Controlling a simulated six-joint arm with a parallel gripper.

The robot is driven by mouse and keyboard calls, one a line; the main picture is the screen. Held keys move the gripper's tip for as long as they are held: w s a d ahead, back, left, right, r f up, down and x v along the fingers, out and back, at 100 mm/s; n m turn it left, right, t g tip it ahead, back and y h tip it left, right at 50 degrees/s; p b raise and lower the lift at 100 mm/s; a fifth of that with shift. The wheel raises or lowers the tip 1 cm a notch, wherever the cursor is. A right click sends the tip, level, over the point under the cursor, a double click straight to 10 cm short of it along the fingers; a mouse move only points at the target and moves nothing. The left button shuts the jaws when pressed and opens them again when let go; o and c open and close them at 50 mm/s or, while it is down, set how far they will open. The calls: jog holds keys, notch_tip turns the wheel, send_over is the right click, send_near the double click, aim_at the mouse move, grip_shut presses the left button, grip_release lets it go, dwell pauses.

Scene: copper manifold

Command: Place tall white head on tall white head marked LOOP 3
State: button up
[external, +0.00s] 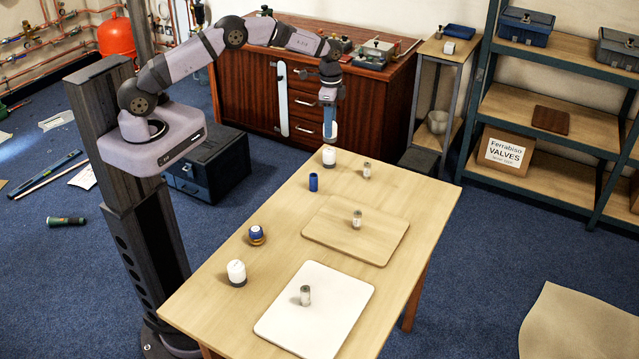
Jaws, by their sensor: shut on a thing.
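My gripper (329,112) is above the far end of the table, pointing down. It is shut on a tall white head (331,130), partly hidden by the bluish fingers. A white head with a dark base (329,154) stands upright on the table just below the held one; a gap between them is hard to judge from this view. Another white head with a dark base (237,271) stands near the table's left edge. No LOOP 3 marking is readable on any head.
On the table (205,300) are a blue cylinder (313,182), a blue and orange head (256,234) and a small metal valve body (366,170). Similar metal bodies stand on the wooden board (330,232) and the white board (290,325). A wooden cabinet (370,120) stands behind.

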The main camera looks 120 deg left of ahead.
jog(key=shift+f+p, duration=0.65)
jog(key=shift+f, duration=1.2)
jog(key=shift+f, duration=0.15)
jog(key=o, duration=1.1)
